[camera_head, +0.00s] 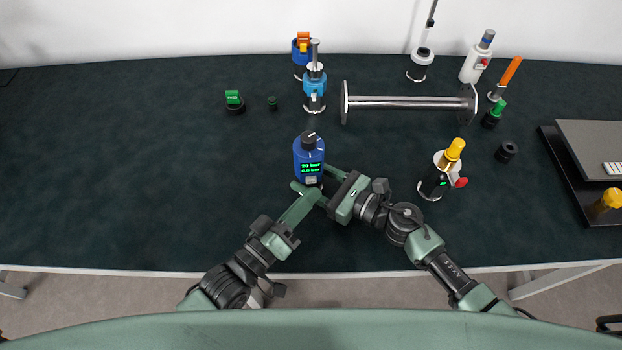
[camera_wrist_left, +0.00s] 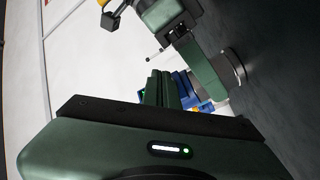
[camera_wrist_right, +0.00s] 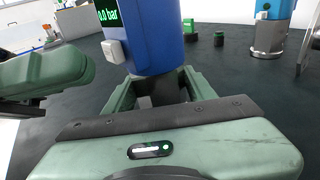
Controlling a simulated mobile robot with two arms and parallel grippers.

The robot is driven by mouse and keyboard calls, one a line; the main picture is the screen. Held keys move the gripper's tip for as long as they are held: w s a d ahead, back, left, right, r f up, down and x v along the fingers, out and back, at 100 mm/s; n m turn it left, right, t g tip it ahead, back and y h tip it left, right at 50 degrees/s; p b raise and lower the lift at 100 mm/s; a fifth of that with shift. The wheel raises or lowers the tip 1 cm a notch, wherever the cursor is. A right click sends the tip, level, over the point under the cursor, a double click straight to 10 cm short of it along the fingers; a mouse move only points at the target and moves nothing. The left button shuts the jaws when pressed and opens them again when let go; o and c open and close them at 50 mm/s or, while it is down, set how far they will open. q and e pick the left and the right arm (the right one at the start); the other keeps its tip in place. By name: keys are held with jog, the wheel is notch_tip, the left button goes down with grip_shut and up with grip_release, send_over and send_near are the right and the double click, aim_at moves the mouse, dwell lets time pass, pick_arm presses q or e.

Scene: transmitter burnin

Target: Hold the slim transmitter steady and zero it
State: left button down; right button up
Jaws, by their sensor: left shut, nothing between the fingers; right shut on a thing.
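The slim transmitter (camera_head: 308,155) is a blue housing with a black cap and a green-lit display. It stands upright near the middle of the table. A pale button (camera_wrist_right: 115,52) sits on its front below the display, which reads 0.0 bar in the right wrist view. My right gripper (camera_wrist_right: 158,92) is shut around the lower neck of the transmitter (camera_wrist_right: 153,35). My left gripper (camera_head: 306,189) is shut and empty, with its tips just in front of the transmitter's lower front. In the left wrist view the left fingers (camera_wrist_left: 160,88) partly hide the blue housing, so contact is unclear.
Behind stand a light-blue device (camera_head: 315,85) and a metal pipe spool (camera_head: 410,103). A yellow-capped device (camera_head: 442,175) stands to the right, near my right arm. A dark tray (camera_head: 565,175) lies at the far right. The left of the table is clear.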

pick_arm(q)
jog(key=shift+s, duration=0.15)
jog(key=s, duration=0.5)
jog(key=shift+d, duration=0.25)
dwell(0.8)
pick_arm(e)
jog(key=o, duration=1.5)
